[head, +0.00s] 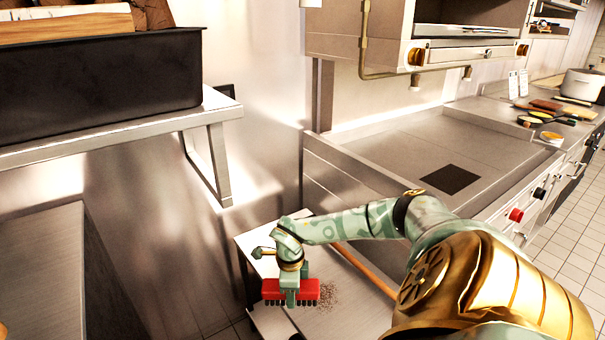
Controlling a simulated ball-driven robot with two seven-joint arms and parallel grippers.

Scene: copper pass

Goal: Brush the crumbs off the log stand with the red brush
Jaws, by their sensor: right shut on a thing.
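The red brush (309,289) has dark bristles pointing down. My right gripper (290,297) is shut on it from above, around the middle of its red block. The brush is at the left part of a low metal surface, which looks like the log stand (350,322). A patch of dark crumbs (328,296) lies on that surface just right of the brush. Whether the bristles touch the surface I cannot tell. My right arm hides part of the surface behind and to the right. My left gripper is not in view.
A metal shelf (221,107) with a black bin (100,85) of logs stands at upper left. A steel counter (45,270) is at lower left. A griddle range (420,150) stands behind my right arm. A wooden handle (362,268) lies across the low surface. Tiled floor (575,250) is at right.

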